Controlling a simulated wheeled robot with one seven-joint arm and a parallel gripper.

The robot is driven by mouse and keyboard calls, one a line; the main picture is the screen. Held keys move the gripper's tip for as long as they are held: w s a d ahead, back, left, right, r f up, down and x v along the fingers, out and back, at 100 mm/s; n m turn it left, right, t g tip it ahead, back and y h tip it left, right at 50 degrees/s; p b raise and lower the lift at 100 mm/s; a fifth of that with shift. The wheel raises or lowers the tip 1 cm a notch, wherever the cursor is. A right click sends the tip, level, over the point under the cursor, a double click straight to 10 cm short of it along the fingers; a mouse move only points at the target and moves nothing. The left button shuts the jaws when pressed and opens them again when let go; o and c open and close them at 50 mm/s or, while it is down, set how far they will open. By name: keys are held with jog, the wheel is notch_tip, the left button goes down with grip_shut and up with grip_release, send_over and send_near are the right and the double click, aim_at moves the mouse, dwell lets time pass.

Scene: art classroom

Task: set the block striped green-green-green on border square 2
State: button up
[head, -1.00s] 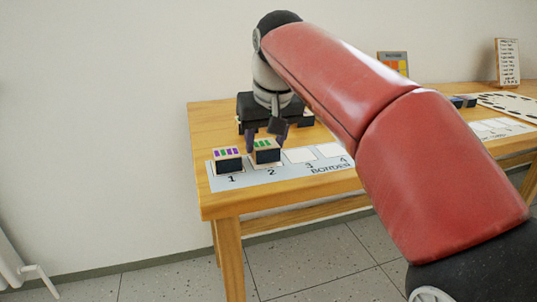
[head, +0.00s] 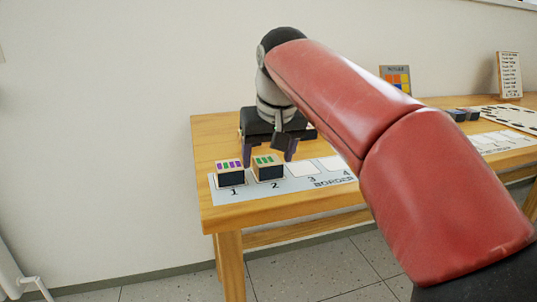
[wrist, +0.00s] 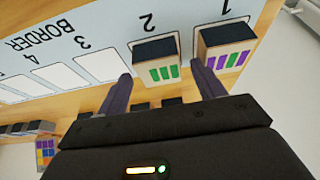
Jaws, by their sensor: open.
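The block striped green-green-green (head: 268,168) sits on border square 2 of the border strip (head: 300,184). It also shows in the wrist view (wrist: 157,60), with three green stripes on its pale face. My gripper (head: 269,158) is open and empty, behind and above this block. In the wrist view its two fingers (wrist: 163,83) are spread to either side of the block, apart from it. A block with purple and green stripes (head: 230,173) sits on square 1, and it also shows in the wrist view (wrist: 224,50) beside one fingertip.
Border squares 3 (head: 303,169) and 4 (head: 332,163) are empty. Dark blocks (head: 462,114) lie farther right on the table (head: 215,125), near a white palette-like board (head: 505,115). A colour-grid card (head: 397,79) and a list card (head: 509,75) stand at the back.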

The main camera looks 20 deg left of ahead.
jog(key=p+v, duration=0.3)
jog(key=v, duration=0.8)
jog(key=shift+s+r, duration=0.15)
jog(key=shift+r, duration=0.2)
jog(key=shift+d, duration=0.1)
jog(key=s+d+f+m, duration=0.2)
jog(key=d+f, duration=0.2)
jog(key=d, duration=0.6)
jog(key=s+d+f+m+t+h, duration=0.1)
jog(key=s+d+f+m, duration=0.1)
jog(key=s+d+f, duration=0.5)
jog(key=s+d+f+m+h, duration=0.1)
jog(key=s+d+f, duration=0.6)
jog(key=f, duration=0.8)
jog(key=d+m, duration=0.1)
jog(key=d, duration=0.2)
jog(key=shift+s+f+t, duration=0.2)
jog(key=shift+s+t, duration=0.1)
jog(key=shift+t, duration=0.1)
